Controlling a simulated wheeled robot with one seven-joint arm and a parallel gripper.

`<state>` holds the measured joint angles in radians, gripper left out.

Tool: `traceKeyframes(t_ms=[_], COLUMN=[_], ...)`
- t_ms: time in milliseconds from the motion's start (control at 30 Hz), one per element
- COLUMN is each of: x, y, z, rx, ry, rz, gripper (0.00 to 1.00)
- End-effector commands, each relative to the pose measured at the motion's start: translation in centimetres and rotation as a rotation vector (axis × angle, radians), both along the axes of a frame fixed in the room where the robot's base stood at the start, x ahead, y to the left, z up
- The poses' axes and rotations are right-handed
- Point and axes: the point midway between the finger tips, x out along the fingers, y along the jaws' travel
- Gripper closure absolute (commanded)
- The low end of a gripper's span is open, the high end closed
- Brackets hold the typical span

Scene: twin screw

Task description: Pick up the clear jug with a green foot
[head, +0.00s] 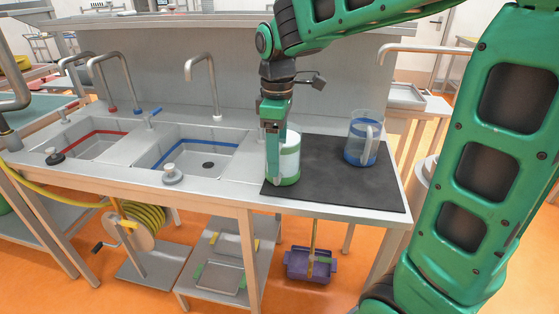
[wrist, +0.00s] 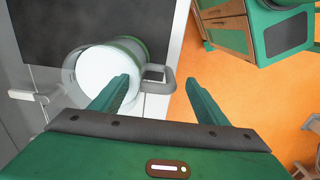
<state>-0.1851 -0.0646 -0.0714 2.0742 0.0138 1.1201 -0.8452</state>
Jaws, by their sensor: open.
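The clear jug with a green foot (head: 290,163) stands upright on the black mat (head: 327,190), near its left end. It has green bands and looks white inside. My gripper (head: 273,160) points down at the jug's near left side in the head view and covers part of it. In the wrist view the jug (wrist: 104,72) is left of centre and its handle (wrist: 160,80) shows between the open fingers of my gripper (wrist: 157,80). The left finger overlaps the jug's side; I cannot tell whether it touches.
A second clear jug with blue (head: 362,140) stands on the mat to the right. Two sinks (head: 190,152) with taps lie to the left. A grey back panel (head: 240,75) rises behind. The mat's front right part is clear.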

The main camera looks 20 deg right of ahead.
Motion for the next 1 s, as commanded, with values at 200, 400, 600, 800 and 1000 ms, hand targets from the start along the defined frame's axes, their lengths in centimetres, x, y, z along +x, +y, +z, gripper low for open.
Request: traceKeyframes(t_ms=[200,400,600,800,1000], x=[0.1,0.4,0.5,0.5,0.5], y=[-0.3,-0.3,-0.3,-0.4,-0.4], z=[-1.6,-4.4,-5.6,-5.6,-5.5], rx=[0.0,0.0,0.0,0.001,0.0], ry=[0.003,0.002,0.0,-0.001,-0.001], rz=[-0.004,-0.003,-0.003,-0.004,-0.004], gripper=[0.32,0.32,0.32,0.34,0.82])
